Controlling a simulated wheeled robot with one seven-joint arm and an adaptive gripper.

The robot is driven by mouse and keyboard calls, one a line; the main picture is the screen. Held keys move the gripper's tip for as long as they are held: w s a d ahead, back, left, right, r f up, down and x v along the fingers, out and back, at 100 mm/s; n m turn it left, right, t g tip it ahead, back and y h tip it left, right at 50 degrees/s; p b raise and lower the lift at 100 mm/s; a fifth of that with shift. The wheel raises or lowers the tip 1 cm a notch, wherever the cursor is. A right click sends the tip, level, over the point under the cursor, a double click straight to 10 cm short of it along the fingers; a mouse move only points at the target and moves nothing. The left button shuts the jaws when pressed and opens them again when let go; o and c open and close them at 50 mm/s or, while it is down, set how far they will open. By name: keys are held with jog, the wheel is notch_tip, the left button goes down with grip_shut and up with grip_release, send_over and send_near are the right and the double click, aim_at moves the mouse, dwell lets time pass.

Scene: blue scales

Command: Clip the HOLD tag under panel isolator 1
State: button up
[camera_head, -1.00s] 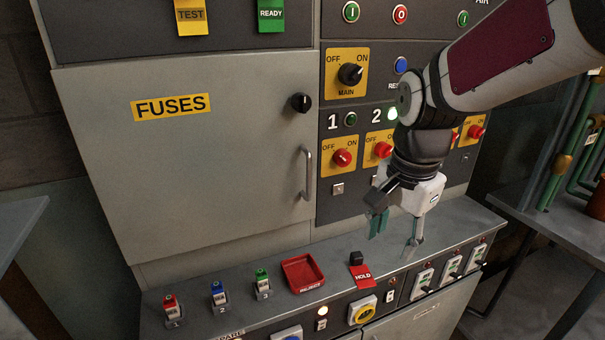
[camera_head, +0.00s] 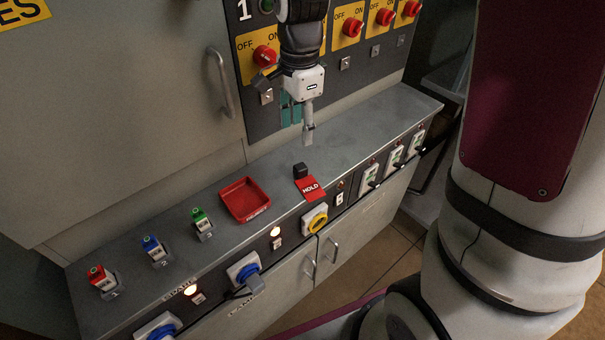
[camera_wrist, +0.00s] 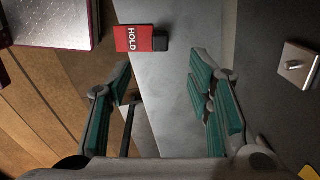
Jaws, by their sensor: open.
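The red HOLD tag (camera_head: 312,189), with a black block (camera_head: 300,170) at its back end, lies on the grey console ledge. The tag also shows in the wrist view (camera_wrist: 133,38), ahead of the fingers. My gripper (camera_head: 299,120) is open and empty, pointing down above the ledge, behind and above the tag. Its teal-padded fingers (camera_wrist: 163,82) are spread apart, touching nothing visible. Panel isolator 1 (camera_head: 265,56) is a red knob on a yellow OFF/ON plate, left of my gripper. A small metal clip plate (camera_head: 267,96) sits below it, bare of any tag.
A red tray (camera_head: 245,200) lies left of the tag. Red (camera_head: 101,279), blue (camera_head: 154,248) and green (camera_head: 201,221) tagged blocks stand further left. More isolators (camera_head: 348,27) line the panel to the right. The ledge between tray and right switches (camera_head: 371,175) is otherwise clear.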

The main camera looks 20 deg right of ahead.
send_over(298, 167)
jog(key=f, duration=0.7)
jog(key=shift+s+f+b, duration=0.2)
jog(key=shift+f+b, duration=0.05)
jog(key=shift+b, duration=0.15)
notch_tip(298, 167, down, 5)
jog(key=shift+w+f+b, duration=0.1)
jog(key=shift+w+b, duration=0.05)
jog(key=shift+b, duration=0.2)
jog(key=shift+c, duration=0.6)
grip_shut()
